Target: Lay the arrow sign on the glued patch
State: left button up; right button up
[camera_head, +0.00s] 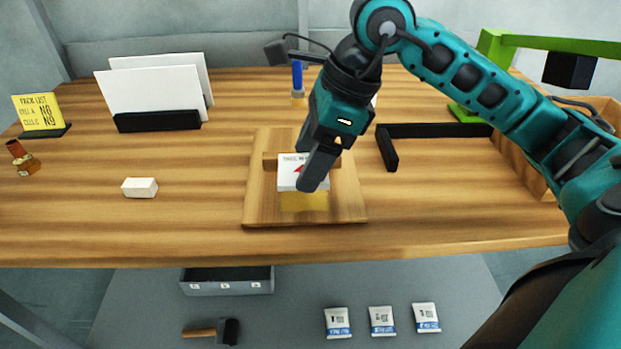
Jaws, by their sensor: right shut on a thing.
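The arrow sign (288,174) is a small white plate with dark lettering and a red arrow. My right gripper (312,180) is shut on it from above and partly covers it. The glued patch (303,203) is a yellow area on a wooden board (262,195) in the middle of the table. The sign is over the back part of the patch, and the patch's front part shows below it. I cannot tell whether the sign touches the patch. My left gripper is not in view.
A white block (139,187) lies left of the board. A black angled bar (390,152) is right of it. White panels in a black holder (157,121) and a yellow sign (40,113) stand back left. A green stand (490,45) and wooden box (530,165) are right.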

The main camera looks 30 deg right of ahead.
jog(key=shift+f+b, duration=0.35)
jog(key=shift+f, duration=1.65)
jog(key=shift+f, duration=0.15)
jog(key=o, duration=0.8)
jog(key=shift+c, duration=0.2)
